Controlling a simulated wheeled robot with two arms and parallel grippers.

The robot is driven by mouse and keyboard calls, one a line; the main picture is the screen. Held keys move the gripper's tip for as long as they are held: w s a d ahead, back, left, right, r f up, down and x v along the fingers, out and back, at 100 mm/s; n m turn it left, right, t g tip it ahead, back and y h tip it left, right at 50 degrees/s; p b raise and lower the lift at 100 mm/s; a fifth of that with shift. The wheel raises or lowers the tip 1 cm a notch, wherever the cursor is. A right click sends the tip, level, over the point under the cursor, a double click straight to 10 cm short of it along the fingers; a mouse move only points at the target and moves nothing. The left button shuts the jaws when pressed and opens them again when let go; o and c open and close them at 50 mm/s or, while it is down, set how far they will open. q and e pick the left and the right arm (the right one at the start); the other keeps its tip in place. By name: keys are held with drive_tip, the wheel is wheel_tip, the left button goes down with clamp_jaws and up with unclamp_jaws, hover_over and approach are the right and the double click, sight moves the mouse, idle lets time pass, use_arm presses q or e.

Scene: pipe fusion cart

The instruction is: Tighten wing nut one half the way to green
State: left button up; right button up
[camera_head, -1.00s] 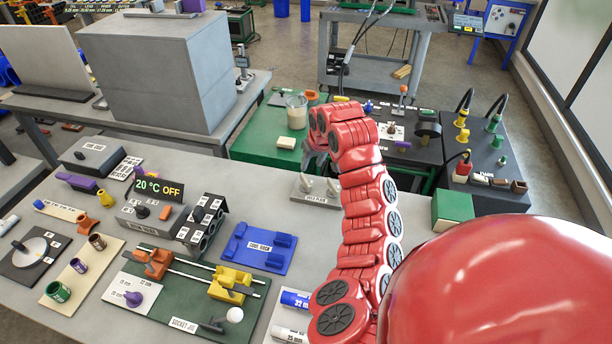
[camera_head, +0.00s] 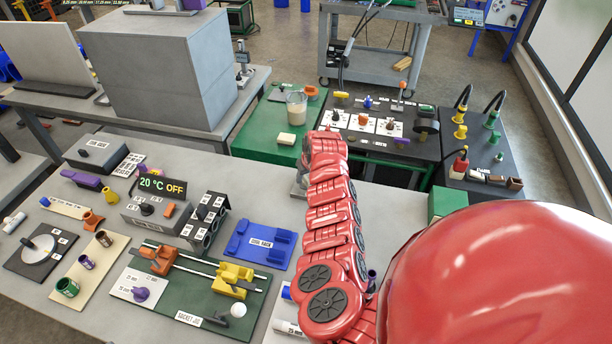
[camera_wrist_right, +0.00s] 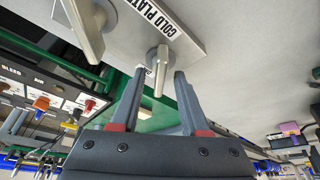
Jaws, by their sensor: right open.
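A grey cold plate (camera_wrist_right: 185,30) with its label shows in the right wrist view. It bears two pale grey wing-shaped parts on round bases, likely the wing nuts. One wing nut (camera_wrist_right: 160,68) stands between the fingertips of my right gripper (camera_wrist_right: 159,76). The gripper is open, and I cannot tell whether either finger touches the wing nut. The other wing nut (camera_wrist_right: 86,25) is left of the fingers. I cannot tell which one is number one, and no green mark is clear on the plate. In the head view my right arm mostly hides the plate. My left gripper is not in view.
On the bench, a blue tool rack (camera_head: 258,246) and a green socket jig (camera_head: 195,305) lie left of my right arm. A green table (camera_head: 262,130) with a beaker (camera_head: 297,105) stands beyond. A dark panel (camera_head: 400,145) with valves is at the back right.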

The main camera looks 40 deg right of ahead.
drive_tip(key=shift+c, duration=0.2)
clamp_jaws()
drive_tip(key=shift+a+r+m+p, duration=0.15)
drive_tip(key=shift+m+p, duration=0.25)
drive_tip(key=shift+m, duration=0.3)
drive_tip(key=shift+f+m+g+h, duration=0.25)
drive_tip(key=shift+m+h, duration=0.35)
drive_tip(key=shift+m, duration=0.4)
drive_tip(key=shift+w+r+m, duration=0.1)
drive_tip(key=shift+r+m, duration=0.05)
drive_tip(key=shift+m, duration=0.25)
drive_tip(key=shift+o, duration=0.2)
unclamp_jaws()
